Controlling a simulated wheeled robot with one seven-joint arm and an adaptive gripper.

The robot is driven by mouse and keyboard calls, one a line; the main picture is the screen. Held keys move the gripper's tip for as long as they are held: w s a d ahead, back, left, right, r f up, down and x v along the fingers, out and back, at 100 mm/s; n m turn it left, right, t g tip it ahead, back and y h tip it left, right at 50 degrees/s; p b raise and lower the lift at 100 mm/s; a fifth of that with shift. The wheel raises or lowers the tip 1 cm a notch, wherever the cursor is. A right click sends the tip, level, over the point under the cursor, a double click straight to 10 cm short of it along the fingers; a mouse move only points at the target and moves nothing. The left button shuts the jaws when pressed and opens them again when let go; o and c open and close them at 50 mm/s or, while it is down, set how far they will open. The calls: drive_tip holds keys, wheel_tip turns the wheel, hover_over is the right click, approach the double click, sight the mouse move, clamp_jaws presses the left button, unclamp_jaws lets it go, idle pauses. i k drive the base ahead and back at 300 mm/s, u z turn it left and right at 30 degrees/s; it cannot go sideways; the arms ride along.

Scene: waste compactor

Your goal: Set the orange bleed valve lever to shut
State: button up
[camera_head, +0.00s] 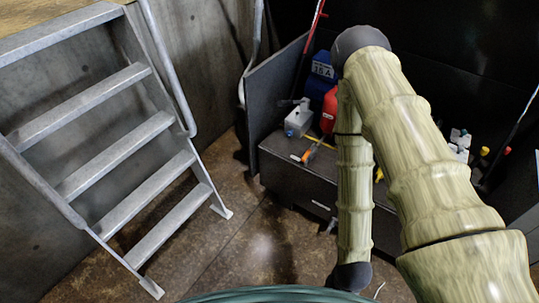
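A small orange lever (312,152) shows on top of the dark low cabinet (284,168), near its front edge and left of my arm. It looks slanted, and its valve body and exact setting are too small to make out. My arm rises from the lower right, bends at the top and comes down in front of the cabinet, hiding part of its top. The arm runs down to a dark joint at the bottom edge. I cannot make out my gripper or its fingers.
Metal stairs (118,155) fill the left side. Small fittings (459,142) lie right of my arm. Brown floor (250,235) is open between stairs and cabinet.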

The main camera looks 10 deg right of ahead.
sight(311, 149)
drive_tip(key=u, duration=0.7)
drive_tip(key=i, duration=0.5)
drive_tip(key=z, duration=1.45)
